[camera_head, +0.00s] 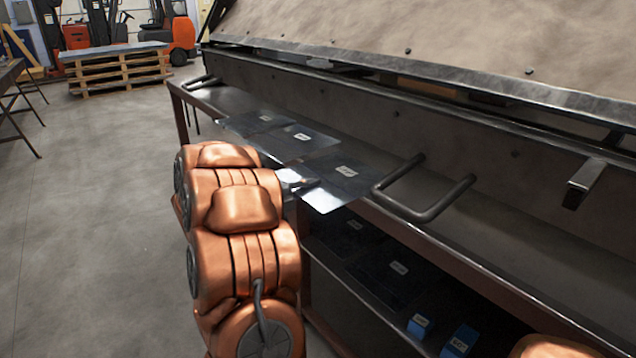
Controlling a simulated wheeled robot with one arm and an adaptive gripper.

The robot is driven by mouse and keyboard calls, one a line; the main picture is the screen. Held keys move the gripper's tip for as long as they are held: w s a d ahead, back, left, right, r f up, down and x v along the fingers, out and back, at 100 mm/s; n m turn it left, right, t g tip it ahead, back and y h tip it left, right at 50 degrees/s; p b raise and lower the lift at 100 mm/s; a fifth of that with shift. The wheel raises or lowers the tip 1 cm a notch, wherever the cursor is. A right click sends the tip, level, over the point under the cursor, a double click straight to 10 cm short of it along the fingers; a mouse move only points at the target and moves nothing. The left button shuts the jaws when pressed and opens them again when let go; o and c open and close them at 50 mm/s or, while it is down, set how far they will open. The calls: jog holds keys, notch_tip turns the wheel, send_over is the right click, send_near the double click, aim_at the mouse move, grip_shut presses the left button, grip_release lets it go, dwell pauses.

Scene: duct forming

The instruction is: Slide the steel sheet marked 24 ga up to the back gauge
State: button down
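Three flat sheets with pale labels lie in a row on the bench: a far sheet (243,122), a middle sheet (283,145) and a near sheet (335,195). The near sheet's bright front edge sticks out past the bench edge. The labels are too small to read, so I cannot tell which sheet is marked 24 ga. I cannot make out the back gauge with certainty. My copper arm rises in front of the bench, left of the near sheet.
A large machine (420,130) with a long steel edge stands behind the bench. A U-shaped bar handle (430,212) sticks out right of the near sheet. Dark labelled sheets (385,272) and blue boxes (419,326) sit on the lower shelf. The floor (90,220) at left is clear.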

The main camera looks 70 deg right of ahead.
jog(key=shift+r, duration=0.25)
jog(key=shift+r, duration=0.35)
jog(key=shift+w, duration=0.1)
jog(key=b+v, duration=0.4)
jog(key=v, duration=1.6)
dwell(0.4)
